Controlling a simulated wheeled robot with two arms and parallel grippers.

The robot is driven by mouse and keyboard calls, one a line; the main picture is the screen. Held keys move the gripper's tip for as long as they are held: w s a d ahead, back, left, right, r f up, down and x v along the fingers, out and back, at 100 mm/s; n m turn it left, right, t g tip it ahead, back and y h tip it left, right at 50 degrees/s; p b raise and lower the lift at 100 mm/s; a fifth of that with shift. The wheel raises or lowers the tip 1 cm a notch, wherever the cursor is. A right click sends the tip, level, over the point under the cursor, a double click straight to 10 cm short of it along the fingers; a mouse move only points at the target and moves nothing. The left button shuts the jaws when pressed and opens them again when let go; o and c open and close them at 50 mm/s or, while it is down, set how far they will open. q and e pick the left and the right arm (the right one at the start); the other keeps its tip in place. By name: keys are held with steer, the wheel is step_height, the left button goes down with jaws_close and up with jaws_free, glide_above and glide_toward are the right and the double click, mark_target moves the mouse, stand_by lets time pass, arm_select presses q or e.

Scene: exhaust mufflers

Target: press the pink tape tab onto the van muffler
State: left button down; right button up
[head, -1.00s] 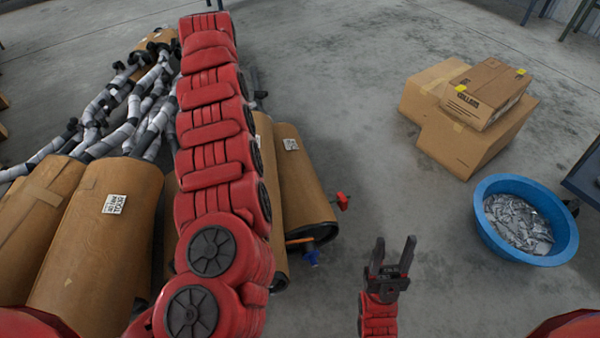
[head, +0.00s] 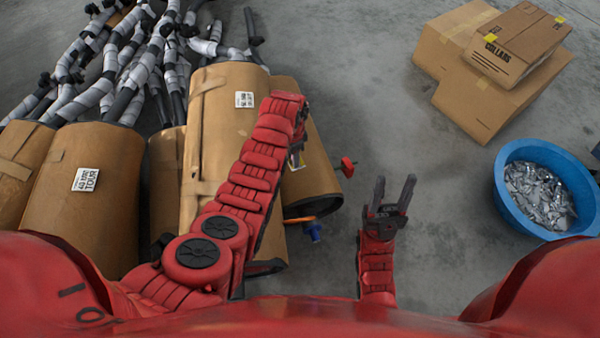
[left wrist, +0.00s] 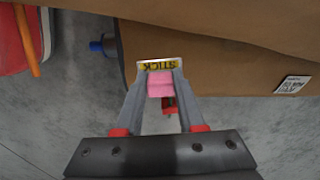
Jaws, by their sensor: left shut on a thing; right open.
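My left gripper (left wrist: 161,78) is shut on a pink tape tab (left wrist: 160,86) with a pale strip marked STICK (left wrist: 160,65) at its tip. In the head view my left gripper (head: 297,158) is over the right-hand brown-wrapped muffler (head: 318,180); the arm hides part of it and the tab is unclear. The left wrist view shows a brown muffler surface (left wrist: 225,62) beyond the tab; I cannot tell whether they touch. I cannot read which muffler is the van one. My right gripper (head: 395,181) is open and empty above the floor.
More wrapped mufflers (head: 85,200) with white labels stand at left, with a heap of grey pipes (head: 140,65) behind. A red knob (head: 347,166) and blue fitting (head: 313,231) stick out near the right-hand muffler. Cardboard boxes (head: 480,95) and a blue tub (head: 510,200) are at right.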

arm_select(q)
step_height(320, 180, down, 4)
steer(key=s+d+m, duration=0.1)
steer(key=s+d, duration=0.1)
steer(key=s, duration=0.1)
steer(key=b, duration=0.5)
glide_above(300, 186)
step_height(300, 186, down, 5)
steer(key=shift+s+f, duration=0.1)
steer(key=shift+f+b, duration=0.3)
steer(key=shift+f, duration=0.6)
steer(key=shift+f+b, duration=0.3)
steer(key=shift+f, duration=0.15)
steer(key=shift+r, duration=0.15)
steer(key=shift+r+p, duration=0.4)
steer(key=shift+p, duration=0.15)
steer(key=shift+f+b, duration=0.4)
steer(key=shift+f, duration=0.15)
steer(key=shift+r, duration=0.1)
stand_by(0.5)
